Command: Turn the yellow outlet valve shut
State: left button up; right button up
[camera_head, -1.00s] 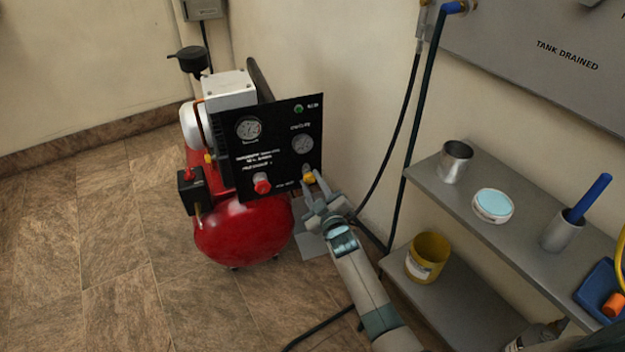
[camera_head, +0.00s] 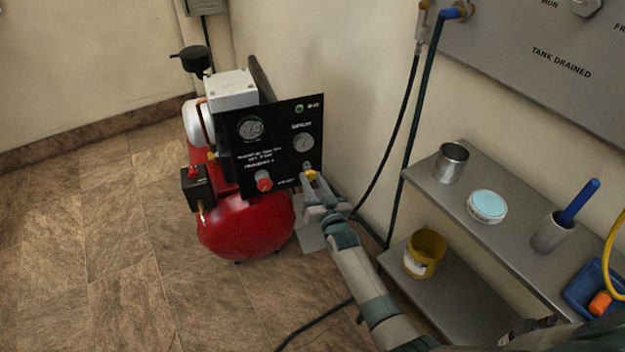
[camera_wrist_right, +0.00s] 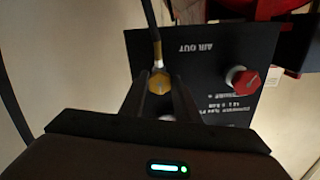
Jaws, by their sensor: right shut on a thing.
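The yellow outlet valve (camera_head: 311,176) sits at the lower right of the black panel (camera_head: 290,120) on the red compressor (camera_head: 245,228). It also shows in the right wrist view as a yellow knob (camera_wrist_right: 160,83) below the "AIR OUT" label, with a dark hose at it. My right gripper (camera_head: 312,186) is at the valve, its fingers on both sides of the knob. In the wrist view the right gripper (camera_wrist_right: 160,95) is shut on the knob. The fingers hide part of the valve in the head view. My left gripper is not in view.
A red knob (camera_head: 264,184) sits left of the valve on the panel. The grey shelf (camera_head: 440,205) at right holds a metal cup (camera_head: 451,162), a blue-lidded tub (camera_head: 487,206) and a grey holder (camera_head: 552,234). A yellow bucket (camera_head: 424,254) stands on the lower shelf.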

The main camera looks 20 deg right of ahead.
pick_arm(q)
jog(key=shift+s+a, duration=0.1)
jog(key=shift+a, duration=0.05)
pick_arm(e)
jog(key=shift+m, duration=0.3)
jog(key=o, duration=1.1)
jog(key=shift+c, duration=0.2)
jog(key=shift+s, duration=0.1)
jog(key=shift+s, duration=0.5)
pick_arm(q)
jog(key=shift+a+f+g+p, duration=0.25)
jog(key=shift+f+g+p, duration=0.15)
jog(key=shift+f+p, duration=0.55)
pick_arm(e)
jog(key=s, duration=1.6)
jog(key=shift+d, duration=0.3)
